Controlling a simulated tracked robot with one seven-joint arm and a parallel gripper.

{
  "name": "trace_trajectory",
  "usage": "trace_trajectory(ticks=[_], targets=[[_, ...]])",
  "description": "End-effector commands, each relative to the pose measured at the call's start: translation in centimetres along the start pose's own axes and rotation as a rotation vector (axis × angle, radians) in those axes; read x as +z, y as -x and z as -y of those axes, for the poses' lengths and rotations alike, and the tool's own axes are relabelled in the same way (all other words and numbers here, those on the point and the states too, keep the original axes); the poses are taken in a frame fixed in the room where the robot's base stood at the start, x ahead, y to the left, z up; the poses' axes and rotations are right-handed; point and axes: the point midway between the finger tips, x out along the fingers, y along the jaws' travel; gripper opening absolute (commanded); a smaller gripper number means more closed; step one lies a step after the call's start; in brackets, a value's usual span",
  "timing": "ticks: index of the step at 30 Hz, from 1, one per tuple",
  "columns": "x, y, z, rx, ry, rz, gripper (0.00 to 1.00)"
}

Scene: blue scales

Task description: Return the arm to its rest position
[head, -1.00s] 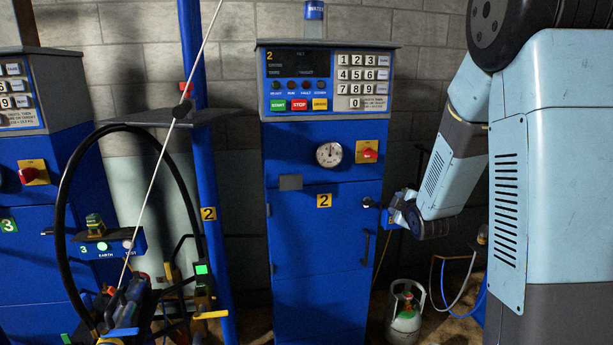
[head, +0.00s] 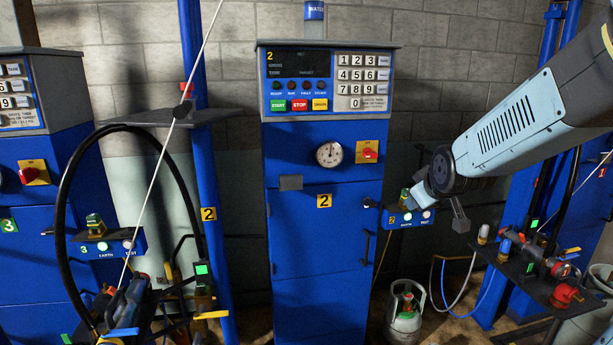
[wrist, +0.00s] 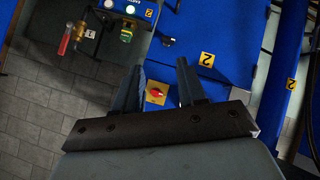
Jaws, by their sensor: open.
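My arm reaches in from the right of the head view, its light blue forearm slanting down to the left. My gripper (head: 440,195) is at its end, in front of the small blue button box (head: 408,219) to the right of the blue scale cabinet (head: 320,240). In the wrist view my gripper (wrist: 160,64) shows two dark fingers spread apart with nothing between them. A red rotary switch on a yellow plate (wrist: 157,94) shows beyond the gap, apart from the fingers. The fingertips are hard to make out in the head view.
A gas cylinder (head: 404,312) stands on the floor right of the cabinet. A dark shelf with valves (head: 545,285) is at the lower right, below my forearm. A blue post (head: 205,170) and black hose (head: 65,215) stand left.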

Motion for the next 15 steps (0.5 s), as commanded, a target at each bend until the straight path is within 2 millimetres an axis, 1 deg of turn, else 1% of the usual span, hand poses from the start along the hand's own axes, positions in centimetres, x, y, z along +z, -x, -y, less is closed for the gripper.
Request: trace_trajectory(ticks=[1,15], targets=[[0.2,1.1,0.1,-0.007,-0.026,0.012,0.4],[3.3,10.2,3.1,-0.088,-0.277,0.177,0.4]])
